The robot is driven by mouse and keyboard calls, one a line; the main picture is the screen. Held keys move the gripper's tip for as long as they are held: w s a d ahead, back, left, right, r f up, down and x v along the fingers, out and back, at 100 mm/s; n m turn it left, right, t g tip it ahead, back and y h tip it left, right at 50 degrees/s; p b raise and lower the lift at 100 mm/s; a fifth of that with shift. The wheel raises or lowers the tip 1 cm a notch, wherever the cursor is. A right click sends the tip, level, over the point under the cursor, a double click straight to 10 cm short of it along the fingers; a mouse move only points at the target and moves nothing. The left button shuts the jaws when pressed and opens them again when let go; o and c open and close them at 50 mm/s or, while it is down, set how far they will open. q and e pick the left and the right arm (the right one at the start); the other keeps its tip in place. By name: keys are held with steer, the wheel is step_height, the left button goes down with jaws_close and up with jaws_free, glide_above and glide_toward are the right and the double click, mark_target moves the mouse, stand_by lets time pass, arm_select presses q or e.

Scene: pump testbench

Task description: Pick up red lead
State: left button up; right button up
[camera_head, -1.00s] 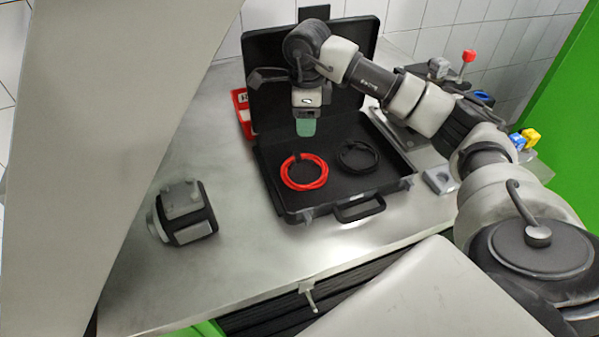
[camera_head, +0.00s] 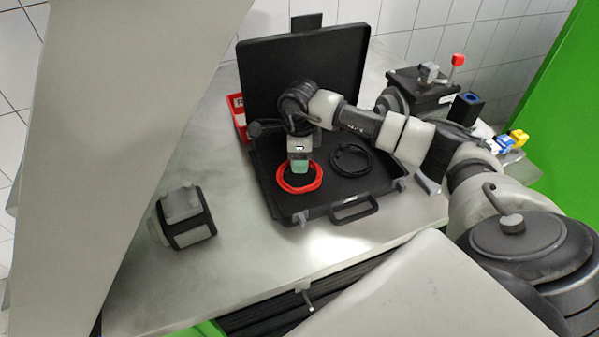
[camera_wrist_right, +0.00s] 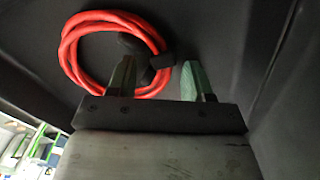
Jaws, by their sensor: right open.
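The red lead (camera_head: 299,183) is a coiled loop lying in the open black case (camera_head: 336,218), on the left side of its base. My right gripper (camera_head: 299,168) hangs pointing down over the far part of the red coil and hides some of it. In the right wrist view the green fingertips of my right gripper (camera_wrist_right: 159,78) are apart with no lead held between them. The red lead (camera_wrist_right: 68,50) shows there beyond the fingers, mostly left of them, with a dark connector or tie near the left finger. My left gripper is not in view.
A black coiled lead (camera_head: 352,160) lies right of the red one in the case. The case lid (camera_head: 300,75) stands raised behind. A grey-black device (camera_head: 183,217) sits on the table at left, a red bin (camera_head: 239,115) behind.

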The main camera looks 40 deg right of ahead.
steer(key=shift+c, duration=0.3)
jaws_close()
steer(key=shift+r, duration=0.1)
steer(key=shift+r, duration=0.45)
step_height(320, 180, up, 3)
steer(key=shift+w+f+b, duration=0.1)
steer(key=shift+f+b, duration=0.1)
steer(key=shift+b, duration=0.45)
steer(key=s+d+r+b, duration=0.2)
steer(key=s+d+r, duration=0.5)
steer(key=d, duration=0.2)
steer(key=shift+s+r+b, duration=0.2)
steer(key=shift+s+b, duration=0.15)
steer(key=shift+s, duration=0.05)
